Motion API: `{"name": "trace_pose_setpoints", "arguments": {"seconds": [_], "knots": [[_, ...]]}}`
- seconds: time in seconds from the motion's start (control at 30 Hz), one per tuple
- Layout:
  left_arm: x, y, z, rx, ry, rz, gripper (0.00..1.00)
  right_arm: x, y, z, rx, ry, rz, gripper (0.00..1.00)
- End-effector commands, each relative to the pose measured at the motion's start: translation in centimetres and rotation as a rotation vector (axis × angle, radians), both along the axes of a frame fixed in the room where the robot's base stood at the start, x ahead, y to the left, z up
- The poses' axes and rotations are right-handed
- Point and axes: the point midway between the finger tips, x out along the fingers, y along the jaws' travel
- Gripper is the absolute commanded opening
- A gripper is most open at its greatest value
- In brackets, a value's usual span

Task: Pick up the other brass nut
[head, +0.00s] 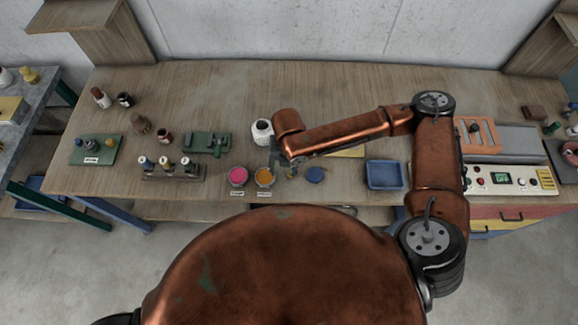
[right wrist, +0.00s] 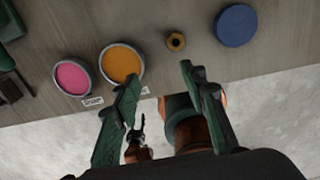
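A small brass nut (right wrist: 176,41) lies on the wooden table, between the orange-filled dish (right wrist: 121,63) and a flat blue disc (right wrist: 236,25) in the right wrist view. My right gripper (right wrist: 159,76) is open and empty. Its fingertips point toward the nut, which lies just beyond them and is not between them. In the head view my right gripper (head: 280,164) is over the table near the orange dish (head: 264,177), partly hidden by its own arm. The nut is too small to make out clearly there.
A pink dish (head: 237,176) stands left of the orange one. A white jar (head: 262,132) is behind the gripper. A blue tray (head: 384,175) and a control panel (head: 508,179) are to the right. A rack of spools (head: 172,170) stands left. The table's back middle is clear.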

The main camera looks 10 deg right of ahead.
Motion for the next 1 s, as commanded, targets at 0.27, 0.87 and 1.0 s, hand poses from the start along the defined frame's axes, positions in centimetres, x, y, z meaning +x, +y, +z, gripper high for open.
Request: {"name": "trace_pose_setpoints", "arguments": {"seconds": [0.27, 0.87, 1.0], "knots": [[-0.4, 0.0, 0.0, 0.001, 0.005, 0.001, 0.4, 0.8, -3.1, 0.0, -0.068, 0.009, 0.049, 0.39], [-0.7, 0.0, 0.3, 0.0, 0.009, 0.002, 0.4, 0.6, -3.3, -6.9, -0.066, 0.007, 0.048, 0.39], [-0.5, 0.0, 0.3, 0.001, 0.006, 0.001, 0.4, 0.6, -3.3, -7.0, -0.065, 0.006, 0.051, 0.39]]}}
